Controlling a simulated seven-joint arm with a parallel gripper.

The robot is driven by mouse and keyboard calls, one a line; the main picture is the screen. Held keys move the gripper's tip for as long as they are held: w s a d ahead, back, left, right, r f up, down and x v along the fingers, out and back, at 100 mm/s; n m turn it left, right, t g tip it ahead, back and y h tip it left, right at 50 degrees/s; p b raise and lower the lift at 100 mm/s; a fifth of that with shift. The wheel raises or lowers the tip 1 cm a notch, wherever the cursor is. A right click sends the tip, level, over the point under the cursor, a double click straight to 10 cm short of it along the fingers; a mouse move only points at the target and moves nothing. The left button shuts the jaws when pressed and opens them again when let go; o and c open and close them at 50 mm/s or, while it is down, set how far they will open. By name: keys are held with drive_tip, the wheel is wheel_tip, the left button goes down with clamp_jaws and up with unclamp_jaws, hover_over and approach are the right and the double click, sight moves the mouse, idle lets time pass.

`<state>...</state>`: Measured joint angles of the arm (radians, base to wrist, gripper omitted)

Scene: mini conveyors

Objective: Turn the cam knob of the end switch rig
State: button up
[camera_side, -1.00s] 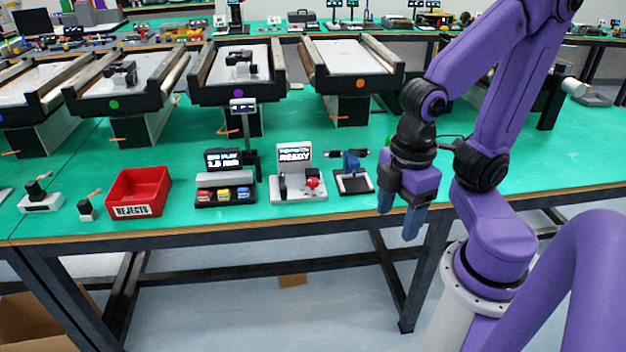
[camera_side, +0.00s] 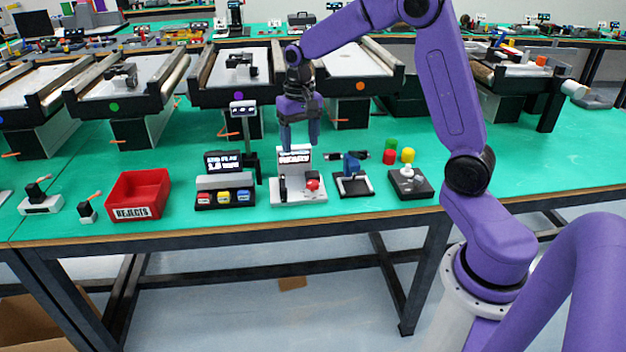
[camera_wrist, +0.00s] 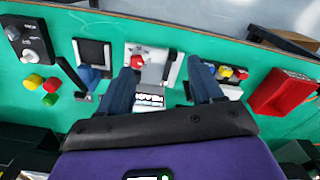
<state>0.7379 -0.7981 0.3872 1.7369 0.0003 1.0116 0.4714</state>
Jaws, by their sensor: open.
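A white rig with a lit screen reading READY (camera_side: 294,155) stands near the front of the green bench. It carries a red knob (camera_side: 312,180) at right and a dark upright part at left; no label confirms it is the end switch rig. My gripper (camera_side: 300,146) points down, open and empty, over the back of this rig, apart from the knob. In the wrist view, the red knob (camera_wrist: 138,62) shows just beyond the left fingertip of my gripper (camera_wrist: 162,66). The rig's white base (camera_wrist: 155,62) lies between the fingers.
Left of the rig is a device with several coloured buttons (camera_side: 225,197), then a red REJECTS bin (camera_side: 138,190). To the right are a blue-topped fixture (camera_side: 352,180), a black box with a grey knob (camera_side: 410,185) and coloured cylinders (camera_side: 407,155). Conveyors (camera_side: 235,75) stand behind.

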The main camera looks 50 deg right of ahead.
sight(313, 184)
drive_tip(key=w+d+f+m, duration=0.2)
drive_tip(key=w+d+m, duration=0.2)
drive_tip(key=d, duration=0.6)
wheel_tip(313, 184, down, 18)
drive_tip(key=shift+s+d+r, duration=0.1)
drive_tip(key=shift+r, duration=0.1)
drive_tip(key=c, duration=1.1)
